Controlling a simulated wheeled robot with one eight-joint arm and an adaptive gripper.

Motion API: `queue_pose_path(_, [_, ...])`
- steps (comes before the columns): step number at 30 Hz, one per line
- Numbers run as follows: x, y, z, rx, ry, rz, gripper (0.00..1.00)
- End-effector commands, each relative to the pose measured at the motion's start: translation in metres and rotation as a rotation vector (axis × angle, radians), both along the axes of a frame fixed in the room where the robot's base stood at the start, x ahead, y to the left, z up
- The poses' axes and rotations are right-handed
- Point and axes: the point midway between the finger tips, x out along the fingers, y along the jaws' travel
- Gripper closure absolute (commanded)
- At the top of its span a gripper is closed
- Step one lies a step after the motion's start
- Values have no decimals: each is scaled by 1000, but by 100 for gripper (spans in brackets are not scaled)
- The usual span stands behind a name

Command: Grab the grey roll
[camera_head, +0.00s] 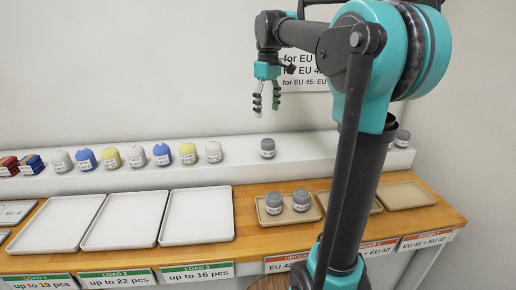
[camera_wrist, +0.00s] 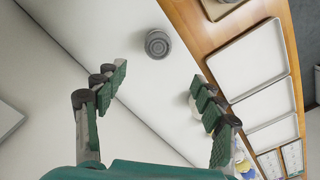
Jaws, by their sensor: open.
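A grey roll (camera_head: 267,148) with a white label stands alone on the white shelf, right of the row of coloured rolls. In the wrist view the grey roll (camera_wrist: 158,43) is seen from above, beyond and between the fingertips. My gripper (camera_head: 266,108) hangs pointing down above this roll, open and empty, with a clear gap between them. In the wrist view my gripper (camera_wrist: 160,76) has its two fingers spread wide. Two more grey rolls (camera_head: 274,203) (camera_head: 301,201) stand on a tan tray (camera_head: 269,219). Other grey rolls at right are partly hidden by my arm.
White, blue and yellow rolls (camera_head: 137,156) line the shelf (camera_head: 235,168) to the left. Empty white trays (camera_head: 197,214) lie on the wooden counter (camera_head: 246,240), with more tan trays (camera_head: 405,195) at right. A wall sign stands behind my gripper.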

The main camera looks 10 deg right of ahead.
Motion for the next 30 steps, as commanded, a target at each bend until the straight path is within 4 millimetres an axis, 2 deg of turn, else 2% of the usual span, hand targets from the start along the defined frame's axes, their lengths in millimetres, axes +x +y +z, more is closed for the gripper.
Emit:
queue_pose_path(12, [0, 0, -82, 0, 0, 1, 31])
queue_pose_path(15, [0, 0, -96, 0, 0, 1, 31])
queue_pose_path(23, [0, -1, -112, 0, 0, 1, 31])
queue_pose_path(30, [2, -4, -146, 0, 0, 2, 31])
